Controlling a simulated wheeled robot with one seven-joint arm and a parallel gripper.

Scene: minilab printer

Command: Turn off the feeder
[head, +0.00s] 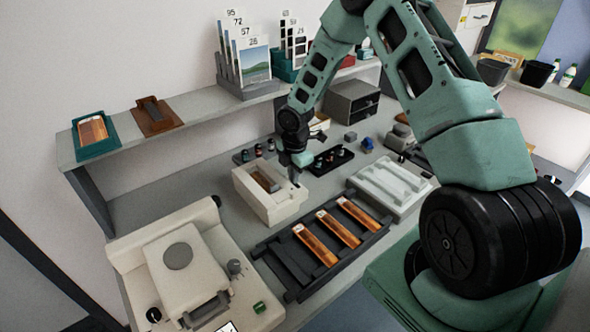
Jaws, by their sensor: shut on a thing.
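A cream box (262,208) with a brown strip in its top slot stands mid-bench; it looks like the feeder, though no label is readable. My gripper (295,181) reaches down from above at the box's right end. Its fingers are small and dark here, and appear shut on a small part at that end. The fingers hide this part, so I cannot tell its shape or whether it is a switch.
A dark rack (272,262) with orange film strips lies in front of the box. A cream machine (130,262) with a round-topped lid stands front left. A white tray (400,190) is at the right. A shelf (190,117) runs behind, holding photo cards.

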